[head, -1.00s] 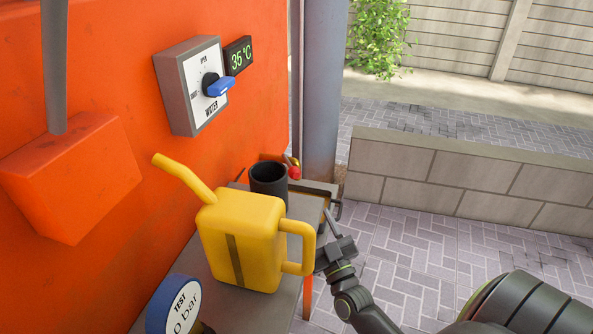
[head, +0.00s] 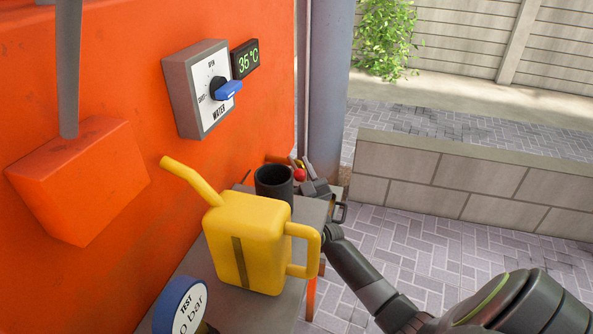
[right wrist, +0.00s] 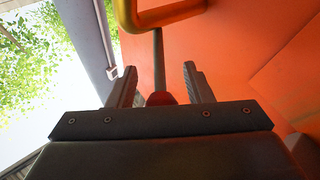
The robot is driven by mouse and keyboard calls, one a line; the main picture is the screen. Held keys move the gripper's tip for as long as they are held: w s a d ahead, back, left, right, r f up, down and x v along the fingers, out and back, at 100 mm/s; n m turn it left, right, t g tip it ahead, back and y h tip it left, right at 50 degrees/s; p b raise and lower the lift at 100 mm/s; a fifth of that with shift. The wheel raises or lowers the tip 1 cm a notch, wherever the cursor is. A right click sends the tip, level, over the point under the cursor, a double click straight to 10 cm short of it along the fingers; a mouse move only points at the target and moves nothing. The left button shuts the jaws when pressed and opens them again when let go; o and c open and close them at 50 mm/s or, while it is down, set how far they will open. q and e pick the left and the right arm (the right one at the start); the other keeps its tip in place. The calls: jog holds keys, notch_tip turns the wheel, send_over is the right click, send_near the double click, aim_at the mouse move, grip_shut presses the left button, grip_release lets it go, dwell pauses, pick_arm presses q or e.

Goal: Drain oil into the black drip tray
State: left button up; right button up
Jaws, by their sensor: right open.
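My right gripper (head: 304,166) is open at the far end of the grey table, close to a red knob (head: 299,175). In the right wrist view the two open fingers (right wrist: 160,82) stand either side of the red knob (right wrist: 160,98) and a dark rod (right wrist: 159,58). I cannot tell whether they touch it. A dark looped handle (head: 342,212) shows by the table's far right corner, perhaps part of the black drip tray. The tray itself is mostly hidden behind my right gripper. My left gripper is out of view.
A yellow oil can (head: 245,245) and a black cup (head: 274,182) stand on the grey table (head: 190,262). A blue-rimmed gauge (head: 183,305) is in front. The orange machine wall (head: 110,70) carries a water dial (head: 212,88). Paving to the right is open.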

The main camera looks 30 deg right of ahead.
grip_shut()
dwell(0.3)
jog(key=shift+w+a, duration=0.1)
